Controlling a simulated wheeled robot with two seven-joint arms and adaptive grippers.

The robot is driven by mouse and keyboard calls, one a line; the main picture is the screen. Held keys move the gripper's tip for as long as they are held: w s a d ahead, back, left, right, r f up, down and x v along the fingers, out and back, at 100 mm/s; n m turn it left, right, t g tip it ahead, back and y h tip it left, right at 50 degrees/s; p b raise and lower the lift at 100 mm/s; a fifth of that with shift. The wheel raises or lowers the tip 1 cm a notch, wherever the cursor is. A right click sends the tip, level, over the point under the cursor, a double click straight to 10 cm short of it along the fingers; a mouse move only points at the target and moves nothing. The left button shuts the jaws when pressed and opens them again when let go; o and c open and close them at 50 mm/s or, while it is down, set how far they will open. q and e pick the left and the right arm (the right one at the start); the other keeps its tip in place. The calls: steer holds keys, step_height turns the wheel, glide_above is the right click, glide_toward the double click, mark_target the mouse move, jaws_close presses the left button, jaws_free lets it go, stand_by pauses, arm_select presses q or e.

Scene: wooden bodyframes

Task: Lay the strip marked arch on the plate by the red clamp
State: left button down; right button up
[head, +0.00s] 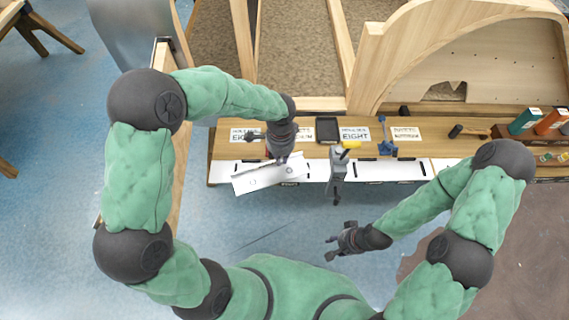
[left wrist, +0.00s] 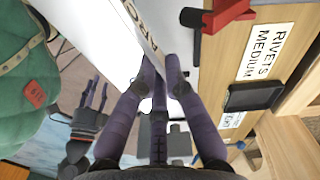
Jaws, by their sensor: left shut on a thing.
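The strip marked arch (left wrist: 147,38) is white, with the start of its lettering visible in the left wrist view. My left gripper (left wrist: 158,82) is shut on it, with a finger on each side. In the head view my left gripper (head: 279,158) is over the left end of the bench's front edge, and a tilted white piece (head: 270,178) shows below it. The red clamp (left wrist: 218,18) is close beside the fingers in the left wrist view; my gripper mostly hides it in the head view. A white plate (head: 222,170) runs along the bench edge. My right gripper (head: 338,241) is open and empty, away from the bench.
A black tray (head: 327,129) and printed labels (head: 354,134) lie behind. A wooden arch frame (head: 400,45) rises at the back. Open floor lies in front.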

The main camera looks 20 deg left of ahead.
arm_select(q)
steer(key=m, duration=0.1)
steer(key=d+f+m+b, duration=0.1)
steer(key=shift+s+d+m, duration=0.1)
steer(key=shift+s+m, duration=0.05)
steer(key=shift+m, duration=0.25)
steer(key=shift+d+f+m, duration=0.15)
steer(key=shift+f+m, duration=0.05)
steer(key=shift+m, duration=0.4)
step_height(320, 180, down, 5)
steer(key=b, duration=0.5)
steer(key=shift+f, duration=0.2)
steer(key=shift+w+a+r+p, duration=0.2)
steer(key=shift+w+p, duration=0.1)
steer(key=shift+w, duration=0.35)
steer(key=shift+w+a+f+p, duration=0.15)
steer(key=shift+w+a, duration=0.1)
steer(key=shift+w, duration=0.6)
steer(key=shift+w+a+p, duration=0.15)
steer(key=shift+w+a, duration=0.1)
steer(key=shift+w, duration=0.6)
steer(key=shift+p, duration=0.4)
steer(key=shift+f+b, duration=0.3)
steer(key=shift+f, duration=0.3)
